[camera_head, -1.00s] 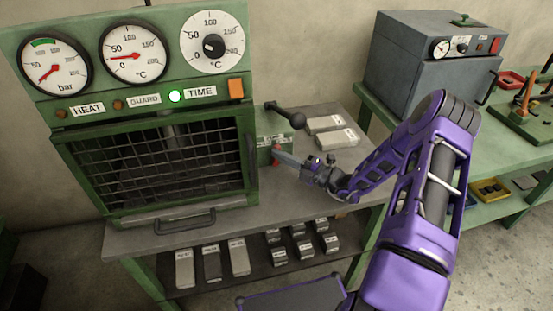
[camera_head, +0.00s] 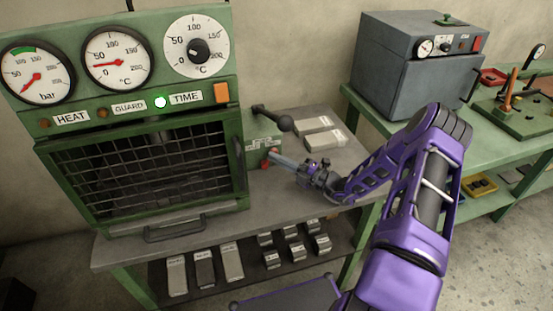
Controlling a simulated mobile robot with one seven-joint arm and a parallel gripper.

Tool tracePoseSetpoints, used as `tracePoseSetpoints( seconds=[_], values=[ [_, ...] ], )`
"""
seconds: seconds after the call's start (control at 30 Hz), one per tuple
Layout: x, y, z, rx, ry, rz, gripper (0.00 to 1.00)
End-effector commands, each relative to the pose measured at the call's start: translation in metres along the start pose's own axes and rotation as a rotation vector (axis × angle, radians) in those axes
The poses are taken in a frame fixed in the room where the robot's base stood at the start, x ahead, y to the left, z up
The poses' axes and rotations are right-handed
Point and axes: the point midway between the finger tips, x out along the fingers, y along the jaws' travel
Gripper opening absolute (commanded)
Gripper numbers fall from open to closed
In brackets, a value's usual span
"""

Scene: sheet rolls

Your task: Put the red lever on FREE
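The red lever (camera_head: 265,164) is at the green side panel right of the machine's cage door. Only small red parts of it show; its exact position is hard to tell. The panel (camera_head: 262,143) has a pale label whose wording is too small to read. My gripper (camera_head: 274,157) reaches in from the right with its grey fingers at the lever, overlapping it in view. The fingers look close together, but I cannot tell whether they grip it.
A black-knobbed handle (camera_head: 285,122) sticks out above the lever. Pale blocks (camera_head: 323,139) lie on the grey bench (camera_head: 300,205) behind my gripper. A cage door (camera_head: 145,175) stands to the left. A grey oven (camera_head: 415,70) stands at back right.

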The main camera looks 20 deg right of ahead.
Motion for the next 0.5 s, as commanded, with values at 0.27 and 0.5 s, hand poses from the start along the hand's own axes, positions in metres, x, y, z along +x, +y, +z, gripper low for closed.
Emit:
tracePoseSetpoints(
  seconds=[0.27,0.5],
  values=[
    [0.000,0.000,0.000,0.000,-0.001,0.000,0.00],
    [-0.017,0.000,0.001,-0.001,-0.004,-0.001,0.00]
  ],
)
